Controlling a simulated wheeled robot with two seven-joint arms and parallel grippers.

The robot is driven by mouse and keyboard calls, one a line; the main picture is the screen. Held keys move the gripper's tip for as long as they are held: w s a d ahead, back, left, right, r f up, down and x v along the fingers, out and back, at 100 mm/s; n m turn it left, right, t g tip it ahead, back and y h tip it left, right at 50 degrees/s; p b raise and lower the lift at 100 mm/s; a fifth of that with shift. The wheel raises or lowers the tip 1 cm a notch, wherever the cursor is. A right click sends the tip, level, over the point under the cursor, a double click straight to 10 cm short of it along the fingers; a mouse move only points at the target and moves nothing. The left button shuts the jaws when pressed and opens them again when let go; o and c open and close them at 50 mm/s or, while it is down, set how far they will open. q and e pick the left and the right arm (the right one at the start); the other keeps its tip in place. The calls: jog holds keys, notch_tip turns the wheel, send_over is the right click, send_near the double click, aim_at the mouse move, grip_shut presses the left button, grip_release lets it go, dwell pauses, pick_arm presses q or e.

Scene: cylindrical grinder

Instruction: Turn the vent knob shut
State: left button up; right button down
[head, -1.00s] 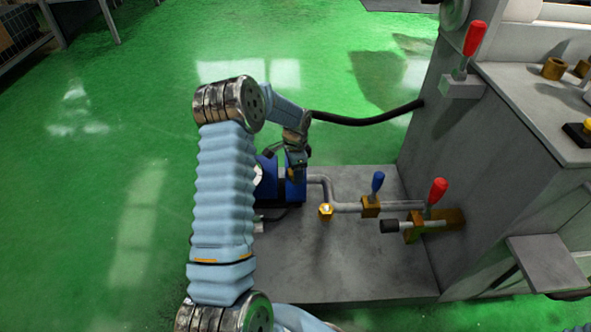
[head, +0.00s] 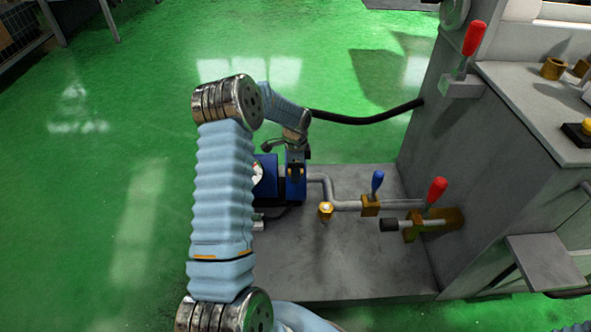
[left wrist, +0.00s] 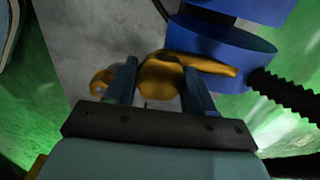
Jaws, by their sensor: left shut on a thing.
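The vent knob, a brass-yellow rounded piece (left wrist: 160,78), sits between the two blue-grey fingers of my left gripper (left wrist: 161,88) in the left wrist view. The fingers are shut on it, one on each side. In the head view my left gripper (head: 296,164) points down at the blue pump unit (head: 292,190) on the grey base plate; the knob itself is hidden there. The pump's blue round body also shows in the left wrist view (left wrist: 222,45). My right gripper is not in view.
A grey pipe (head: 346,206) runs right from the pump past a brass fitting (head: 326,210), a blue-handled valve (head: 377,185) and a red-handled valve (head: 437,190). A black hose (head: 365,119) reaches the grey machine (head: 460,150).

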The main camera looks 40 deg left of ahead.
pick_arm(q)
jog(key=o, duration=1)
jog(key=shift+o, duration=0.2)
jog(key=shift+r, duration=0.1)
notch_tip(320, 180, up, 14)
jog(key=p, duration=0.1)
jog(key=shift+p, duration=0.3)
jog(key=shift+f, duration=0.2)
